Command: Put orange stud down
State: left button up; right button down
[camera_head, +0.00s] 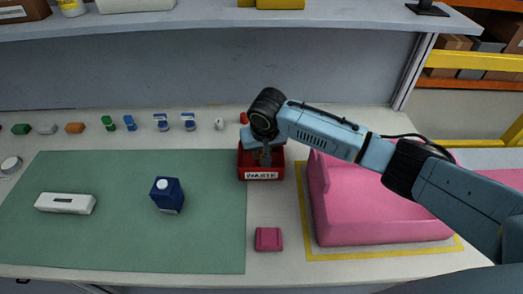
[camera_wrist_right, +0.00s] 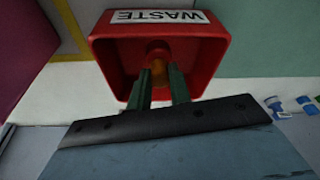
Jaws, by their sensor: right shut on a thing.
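In the head view my right gripper (camera_head: 264,157) points down over the same red bin (camera_head: 262,175), and the stud cannot be made out there. I cannot tell how far above the bin floor the stud is. My left gripper is not in view.
A pink block (camera_head: 385,205) on a yellow-edged area stands right of the bin, under my arm. A small pink piece (camera_head: 268,239) lies in front. The green mat (camera_head: 115,230) holds a white device (camera_head: 65,203) and a blue box (camera_head: 167,195). Several small parts line the back.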

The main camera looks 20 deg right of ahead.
jog(key=shift+f, duration=0.35)
jog(key=c, duration=1.3)
grip_release()
jog(key=shift+f, duration=0.1)
jog(key=shift+r, duration=0.25)
jog(key=p+v, duration=0.1)
jog(key=v, duration=1.1)
jog(key=shift+w+r+p, duration=0.1)
jog(key=shift+r+p, duration=0.2)
jog(key=shift+p, duration=0.1)
